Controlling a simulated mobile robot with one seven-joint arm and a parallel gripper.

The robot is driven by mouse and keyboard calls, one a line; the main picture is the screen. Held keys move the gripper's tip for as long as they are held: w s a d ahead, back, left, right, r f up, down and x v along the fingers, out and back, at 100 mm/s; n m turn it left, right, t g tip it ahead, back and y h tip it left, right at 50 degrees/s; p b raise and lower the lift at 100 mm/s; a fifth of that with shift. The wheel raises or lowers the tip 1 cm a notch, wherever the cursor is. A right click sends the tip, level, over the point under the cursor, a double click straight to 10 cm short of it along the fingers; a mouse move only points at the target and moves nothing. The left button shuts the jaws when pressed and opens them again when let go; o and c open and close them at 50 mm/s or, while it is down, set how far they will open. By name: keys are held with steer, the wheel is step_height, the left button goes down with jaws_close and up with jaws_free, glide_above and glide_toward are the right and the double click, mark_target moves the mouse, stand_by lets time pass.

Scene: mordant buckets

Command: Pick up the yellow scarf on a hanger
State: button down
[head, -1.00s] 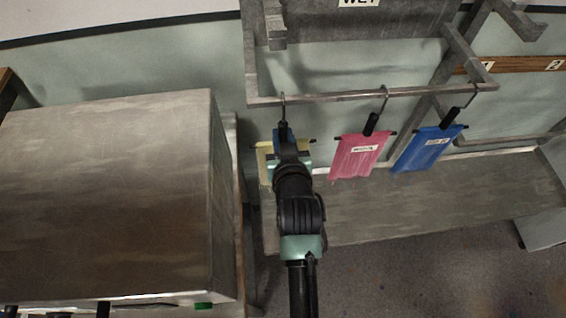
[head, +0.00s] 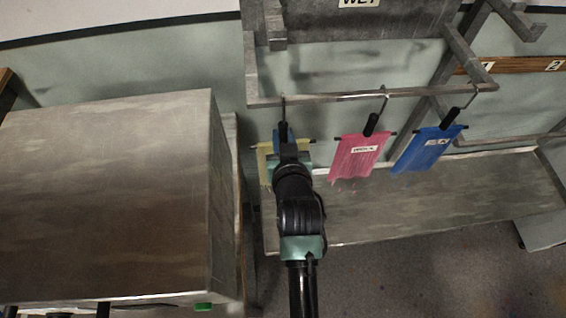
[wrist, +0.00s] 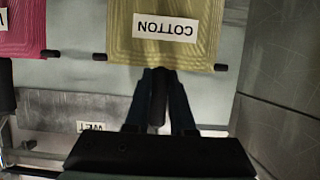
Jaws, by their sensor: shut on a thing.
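The yellow scarf (head: 264,167) hangs from its hanger on the grey rail (head: 330,97), at the left end of a row of three. My arm hides most of it in the head view. In the wrist view the scarf (wrist: 200,50) fills the top middle, with a label reading COTTON. My gripper (head: 284,135) is at the hanger's black grip, below the hook. In the wrist view my gripper (wrist: 160,85) has its two fingers shut on either side of the black grip (wrist: 158,95). The hook appears still on the rail; I cannot tell whether it has lifted.
A pink scarf (head: 357,160) and a blue scarf (head: 425,150) hang to the right on the same rail. A large metal box (head: 110,190) stands at the left. A metal shelf (head: 450,195) lies below the scarves. A WET sign (head: 359,2) is above.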

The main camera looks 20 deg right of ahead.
mark_target(283, 129)
steer(key=shift+r, duration=0.15)
steer(key=shift+r, duration=0.5)
step_height(283, 129, up, 3)
steer(key=shift+f+b, duration=0.2)
steer(key=shift+b, duration=0.25)
steer(key=s+a+b, duration=0.2)
steer(key=s, duration=0.6)
steer(key=s+a+b, duration=0.2)
steer(key=s+a, duration=0.1)
steer(key=s, duration=0.6)
steer(key=shift+s+f, duration=0.15)
steer(key=shift+d, duration=0.15)
